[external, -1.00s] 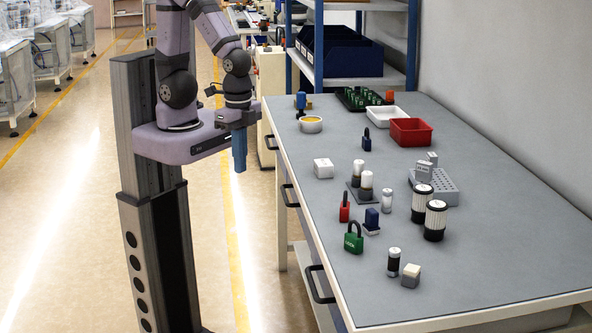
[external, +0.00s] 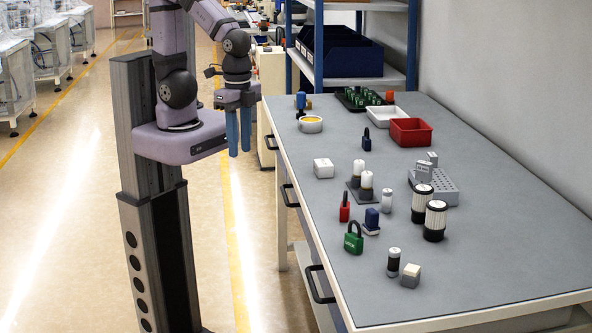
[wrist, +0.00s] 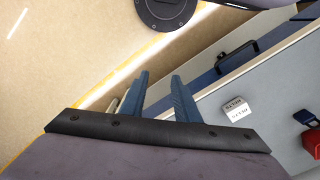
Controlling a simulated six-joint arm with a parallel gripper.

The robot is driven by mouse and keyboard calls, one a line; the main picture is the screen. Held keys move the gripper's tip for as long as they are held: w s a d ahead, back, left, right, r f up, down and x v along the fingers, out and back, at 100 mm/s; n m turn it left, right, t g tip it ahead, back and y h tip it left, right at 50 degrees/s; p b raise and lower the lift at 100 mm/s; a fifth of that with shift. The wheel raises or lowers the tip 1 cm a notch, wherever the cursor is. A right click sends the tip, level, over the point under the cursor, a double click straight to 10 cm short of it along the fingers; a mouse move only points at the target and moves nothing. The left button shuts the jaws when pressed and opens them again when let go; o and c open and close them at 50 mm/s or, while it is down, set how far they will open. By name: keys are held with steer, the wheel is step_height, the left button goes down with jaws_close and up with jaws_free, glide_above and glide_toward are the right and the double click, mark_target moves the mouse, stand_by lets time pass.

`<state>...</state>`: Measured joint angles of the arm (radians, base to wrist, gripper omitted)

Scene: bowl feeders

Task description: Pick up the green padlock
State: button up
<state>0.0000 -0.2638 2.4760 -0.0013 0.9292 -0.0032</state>
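The green padlock (external: 353,239) stands upright on the grey table near its front left edge, its shackle on top. My gripper (external: 239,152) hangs left of the table, over the floor and well away from the padlock. Its two blue fingers point down with a gap between them. In the wrist view the fingers (wrist: 158,95) are apart with nothing between them.
Close to the padlock are a red padlock (external: 344,207), a blue-topped block (external: 371,219) and a black-and-white cylinder (external: 393,262). Two ribbed cylinders (external: 435,221) stand to the right. A red bin (external: 410,132) is farther back. Drawer handles (external: 318,284) stick out from the table's side.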

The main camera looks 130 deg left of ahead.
steer(key=w+f+t+b, duration=0.3)
steer(key=w, duration=0.5)
steer(key=r+t+h+b, duration=0.1)
steer(key=t+h+b, duration=0.2)
steer(key=t+b, duration=1)
glide_above(354, 235)
steer(key=s+a, duration=0.1)
steer(key=s, duration=0.2)
steer(key=t, duration=0.1)
steer(key=shift+t, duration=0.3)
step_height(354, 235, down, 6)
steer(key=shift+r+p, duration=0.1)
steer(key=shift+p, duration=0.4)
steer(key=shift+w+d+r+p, duration=0.1)
steer(key=shift+w+d+p, duration=0.2)
steer(key=shift+w, duration=0.9)
steer(key=shift+w+d+p, duration=0.25)
steer(key=shift+w+p, duration=0.1)
steer(key=shift+w, duration=0.8)
steer(key=shift+w+d+r+p, duration=0.1)
steer(key=shift+w+d+p, duration=0.2)
steer(key=shift+w, duration=0.9)
steer(key=shift+a, duration=0.1)
jaws_close()
